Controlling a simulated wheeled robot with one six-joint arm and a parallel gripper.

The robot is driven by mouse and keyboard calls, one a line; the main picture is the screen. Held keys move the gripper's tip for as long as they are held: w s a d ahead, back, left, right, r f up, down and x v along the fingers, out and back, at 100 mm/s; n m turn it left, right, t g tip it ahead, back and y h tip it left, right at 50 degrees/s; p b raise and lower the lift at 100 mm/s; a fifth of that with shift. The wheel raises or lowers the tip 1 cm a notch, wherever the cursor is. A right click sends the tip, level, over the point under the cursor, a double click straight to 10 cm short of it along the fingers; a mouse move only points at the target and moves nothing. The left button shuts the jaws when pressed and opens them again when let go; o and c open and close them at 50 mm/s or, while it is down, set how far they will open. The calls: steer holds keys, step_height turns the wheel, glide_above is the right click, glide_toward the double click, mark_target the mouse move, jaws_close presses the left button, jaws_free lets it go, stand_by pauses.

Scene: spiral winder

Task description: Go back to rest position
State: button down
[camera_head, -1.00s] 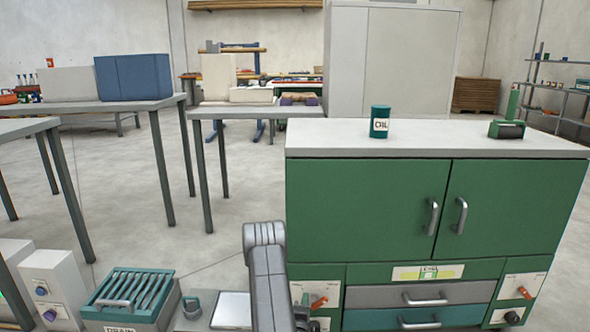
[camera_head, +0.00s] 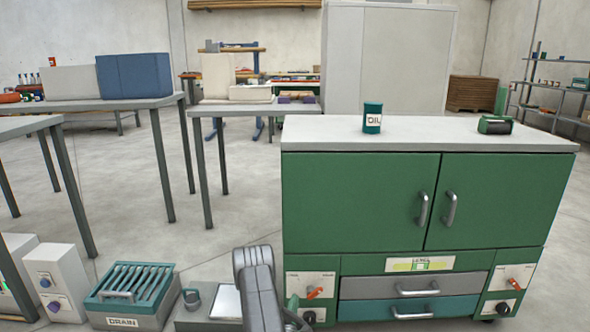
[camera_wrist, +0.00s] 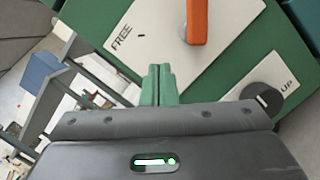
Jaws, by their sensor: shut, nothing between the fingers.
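My gripper (camera_wrist: 158,84) shows in the wrist view with its green fingers together and nothing between them. It is in front of a green panel with a white plate (camera_wrist: 150,28) marked FREE and an orange lever (camera_wrist: 197,20). I cannot tell whether the fingers touch the panel. In the head view my grey arm (camera_head: 258,285) stands at the bottom centre, left of the green cabinet (camera_head: 360,200). The gripper itself is mostly hidden there, low by the cabinet's left control plate (camera_head: 312,284).
The cabinet carries an OIL can (camera_head: 372,118) and a green-and-black item (camera_head: 495,125). A DRAIN box (camera_head: 128,295) and a white box with knobs (camera_head: 62,285) stand at the lower left. Tables (camera_head: 90,106) stand behind. Open floor lies between.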

steer(key=shift+s+a+f+p, duration=0.2)
steer(key=shift+s+a+f, duration=0.05)
steer(key=shift+a+f, duration=0.3)
steer(key=shift+s+a+f+p, duration=0.2)
steer(key=shift+s+a+f, duration=0.05)
steer(key=shift+a+f, duration=0.25)
